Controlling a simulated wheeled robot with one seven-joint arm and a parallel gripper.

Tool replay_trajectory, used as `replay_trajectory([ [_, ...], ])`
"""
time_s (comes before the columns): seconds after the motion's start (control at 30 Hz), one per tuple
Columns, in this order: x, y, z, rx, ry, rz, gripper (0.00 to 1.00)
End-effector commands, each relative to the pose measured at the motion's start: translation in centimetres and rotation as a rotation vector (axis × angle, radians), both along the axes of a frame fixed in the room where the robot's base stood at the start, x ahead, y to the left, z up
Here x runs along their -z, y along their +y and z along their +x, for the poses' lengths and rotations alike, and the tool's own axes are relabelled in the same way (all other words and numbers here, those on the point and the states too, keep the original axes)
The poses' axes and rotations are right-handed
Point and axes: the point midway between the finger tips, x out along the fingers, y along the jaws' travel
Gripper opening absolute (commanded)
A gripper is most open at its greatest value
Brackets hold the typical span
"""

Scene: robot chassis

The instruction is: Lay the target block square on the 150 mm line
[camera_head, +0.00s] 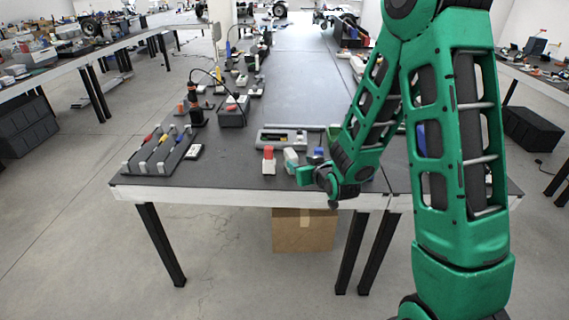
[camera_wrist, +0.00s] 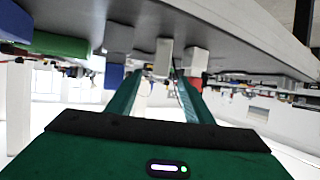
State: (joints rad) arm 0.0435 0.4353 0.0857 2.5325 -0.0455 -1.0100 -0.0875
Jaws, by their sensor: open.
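My gripper (camera_head: 301,174) is at the table's front edge, low and roughly level. In the wrist view its two green fingers (camera_wrist: 160,78) are apart. A pale upright block (camera_head: 291,159) stands just beyond the fingertips; in the wrist view, where the table appears at the top, this pale block (camera_wrist: 163,57) shows between the fingertips. I cannot tell whether the fingers reach around it. A block with a red top and pale base (camera_head: 268,160) stands to its left. I cannot tell which block is the target. No 150 mm line is readable.
A blue-topped block (camera_head: 318,153) and a green piece (camera_head: 335,132) are close to my gripper. A grey tray (camera_head: 274,137) lies behind the blocks. A slotted dark rack (camera_head: 160,154) stands at left. The tabletop (camera_head: 228,165) between rack and red-topped block is clear.

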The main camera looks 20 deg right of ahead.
Motion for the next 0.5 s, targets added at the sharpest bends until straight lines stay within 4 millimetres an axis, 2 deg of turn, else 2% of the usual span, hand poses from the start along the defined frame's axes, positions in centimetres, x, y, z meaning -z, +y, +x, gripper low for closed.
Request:
replay_trajectory([
  [0.3, 1.7, 0.4, 3.9, -0.002, -0.004, 0.001, 0.47],
  [0.5, 2.2, 0.5, 5.1, -0.001, -0.004, 0.000, 0.47],
])
